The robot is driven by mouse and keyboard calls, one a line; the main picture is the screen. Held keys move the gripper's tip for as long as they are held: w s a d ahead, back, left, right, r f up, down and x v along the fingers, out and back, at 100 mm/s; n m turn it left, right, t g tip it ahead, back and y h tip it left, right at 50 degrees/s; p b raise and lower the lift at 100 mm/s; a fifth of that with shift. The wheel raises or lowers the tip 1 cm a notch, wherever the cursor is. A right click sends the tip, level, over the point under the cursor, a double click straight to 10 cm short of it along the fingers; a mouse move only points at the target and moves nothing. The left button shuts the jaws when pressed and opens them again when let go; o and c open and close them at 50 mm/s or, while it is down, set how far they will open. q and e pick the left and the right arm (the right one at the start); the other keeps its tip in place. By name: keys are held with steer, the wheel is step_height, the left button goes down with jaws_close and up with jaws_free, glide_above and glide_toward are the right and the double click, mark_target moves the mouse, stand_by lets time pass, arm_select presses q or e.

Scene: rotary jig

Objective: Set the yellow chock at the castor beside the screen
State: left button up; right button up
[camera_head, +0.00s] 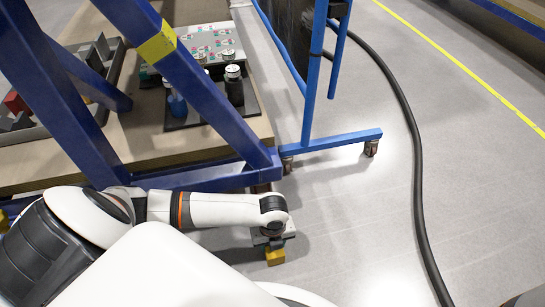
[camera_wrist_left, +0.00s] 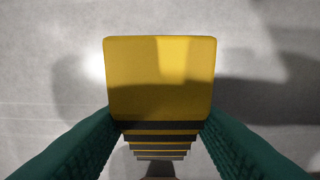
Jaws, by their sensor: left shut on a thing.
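The yellow chock (camera_head: 275,257) hangs below my left gripper (camera_head: 273,243) at the lower middle of the head view. In the left wrist view the yellow chock (camera_wrist_left: 160,75) shows a flat yellow face and a stepped black-and-yellow side, between two green fingers shut on it. The grey floor lies beneath it. The screen (camera_head: 313,75) has a blue frame and a blue foot. Its foot has a castor (camera_head: 371,148) at the right end and another castor (camera_head: 287,165) at the left end, near the bench leg. The chock is apart from both castors. My right gripper is out of view.
A black hose (camera_head: 411,140) runs along the floor right of the screen. A blue bench frame (camera_head: 205,177) stands left, close to my left arm, with a tray of parts (camera_head: 60,110) above. The floor between chock, right castor and hose is clear.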

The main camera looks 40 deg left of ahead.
arm_select(q)
steer(key=o, duration=1.2)
steer(key=shift+c, duration=0.2)
